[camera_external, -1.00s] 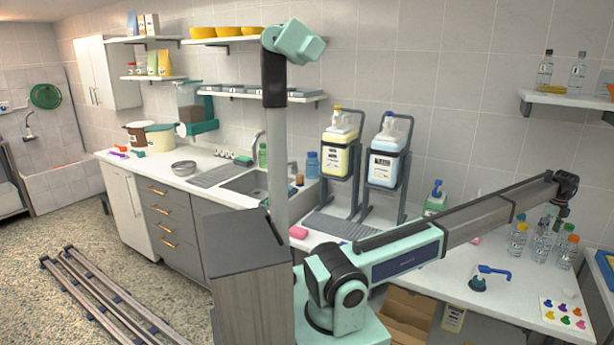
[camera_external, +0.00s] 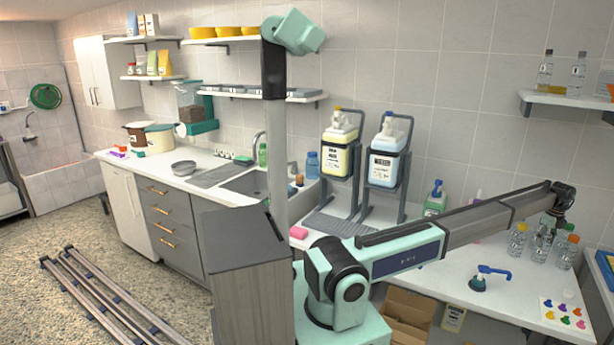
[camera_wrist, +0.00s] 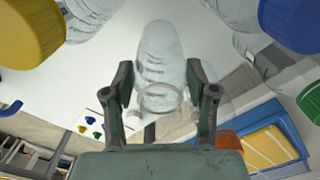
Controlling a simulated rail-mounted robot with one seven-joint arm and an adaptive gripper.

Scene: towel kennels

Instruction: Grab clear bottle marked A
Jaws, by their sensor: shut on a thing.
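In the wrist view a clear bottle (camera_wrist: 160,50) stands between the two fingers of my gripper (camera_wrist: 160,88), which is shut on it. I cannot read an A or any other mark on it. In the external view my gripper (camera_external: 554,214) is low among a group of clear bottles (camera_external: 541,242) at the right end of the white counter. The held bottle is hard to tell apart from its neighbours there.
Neighbouring bottles crowd the gripper, with a yellow cap (camera_wrist: 28,35), a blue cap (camera_wrist: 292,20), a green cap (camera_wrist: 310,100) and an orange cap (camera_wrist: 228,140).

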